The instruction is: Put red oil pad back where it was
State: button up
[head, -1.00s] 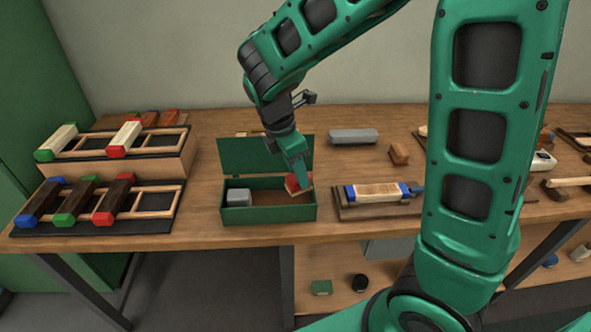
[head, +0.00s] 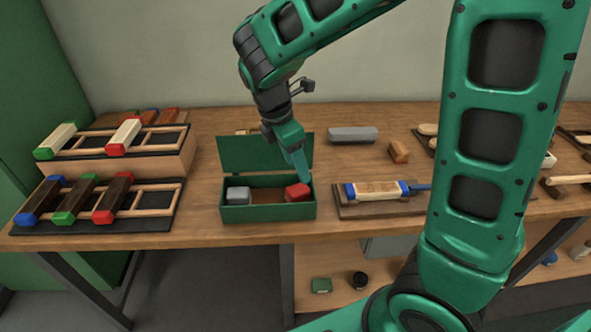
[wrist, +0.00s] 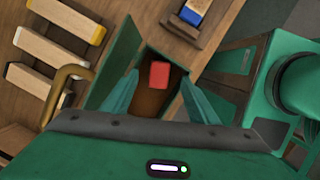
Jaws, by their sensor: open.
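The red oil pad (head: 298,192) sits in the right end of the open green box (head: 268,213), and its top shows above the front wall. In the wrist view the red pad (wrist: 159,75) lies between and beyond my two fingers, against the brown box floor. My gripper (head: 305,177) is open just above the pad, pointing down. In the wrist view the fingers of my gripper (wrist: 160,83) are spread apart with a gap on both sides of the pad. A grey block (head: 238,195) sits in the left end of the box.
The box's raised lid (head: 262,154) stands behind. To the right, a brush with blue ends (head: 377,190) lies on a wooden holder. A grey bar (head: 352,135) and a small brown block (head: 399,152) lie farther back. Racks of colour-ended brushes (head: 95,205) stand left.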

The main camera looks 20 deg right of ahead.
jog(key=v, duration=1)
jog(key=s+d+f+m+y, duration=0.1)
jog(key=s+d+m, duration=0.45)
jog(key=d, duration=0.25)
jog(key=s+d+f+m, duration=0.1)
jog(key=s+d+m, duration=0.4)
jog(key=d+m, duration=0.3)
jog(key=s+d+f+m+y, duration=0.1)
jog(key=s+d+f+m, duration=0.1)
jog(key=s+m, duration=0.4)
jog(key=s+d+f+m+y, duration=0.1)
jog(key=s+d+m, duration=0.2)
jog(key=s+m, duration=0.2)
jog(key=shift+s+f+m, duration=0.35)
jog(key=shift+s+f, duration=0.05)
jog(key=shift+s, duration=0.4)
jog(key=shift+w+f, duration=0.25)
jog(key=shift+w, duration=0.35)
